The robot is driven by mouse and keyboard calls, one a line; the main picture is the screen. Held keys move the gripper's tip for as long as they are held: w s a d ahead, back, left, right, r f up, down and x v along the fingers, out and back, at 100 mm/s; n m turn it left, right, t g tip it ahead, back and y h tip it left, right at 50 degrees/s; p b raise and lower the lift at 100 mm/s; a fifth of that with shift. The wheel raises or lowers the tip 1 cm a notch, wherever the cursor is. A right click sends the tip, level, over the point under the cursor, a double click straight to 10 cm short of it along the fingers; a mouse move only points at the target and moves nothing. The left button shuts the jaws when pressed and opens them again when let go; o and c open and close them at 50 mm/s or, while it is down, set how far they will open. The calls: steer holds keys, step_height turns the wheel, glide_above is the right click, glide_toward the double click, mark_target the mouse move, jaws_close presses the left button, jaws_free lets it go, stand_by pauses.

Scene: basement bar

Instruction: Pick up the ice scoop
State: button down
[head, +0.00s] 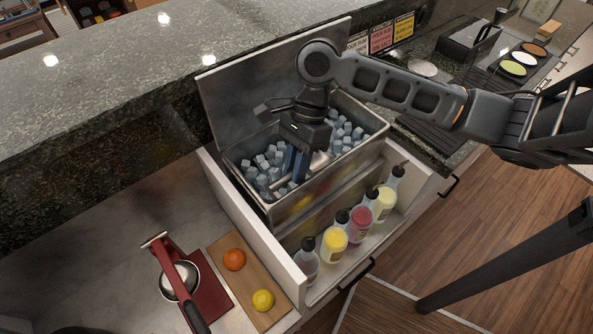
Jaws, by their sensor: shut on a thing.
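The ice scoop (320,160) is a silvery metal piece lying among the ice cubes in the open steel ice bin (232,180). It is partly hidden by my gripper. My gripper (294,172) reaches down into the bin from above, with its fingers low among the cubes. It is shut on the scoop. The finger contact itself is too small and too covered to see clearly.
The bin's lid (262,82) stands raised behind my gripper. Several bottles (361,222) stand in the rack in front. A cutting board (250,283) with an orange and a lemon, and a red-handled tool (178,282), lie at lower left.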

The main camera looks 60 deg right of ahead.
steer(key=s+d+r, duration=0.4)
steer(key=d+r, duration=0.4)
steer(key=d, duration=0.2)
steer(key=shift+s+d, duration=0.2)
steer(key=shift+d, duration=0.2)
steer(key=shift+r, duration=0.1)
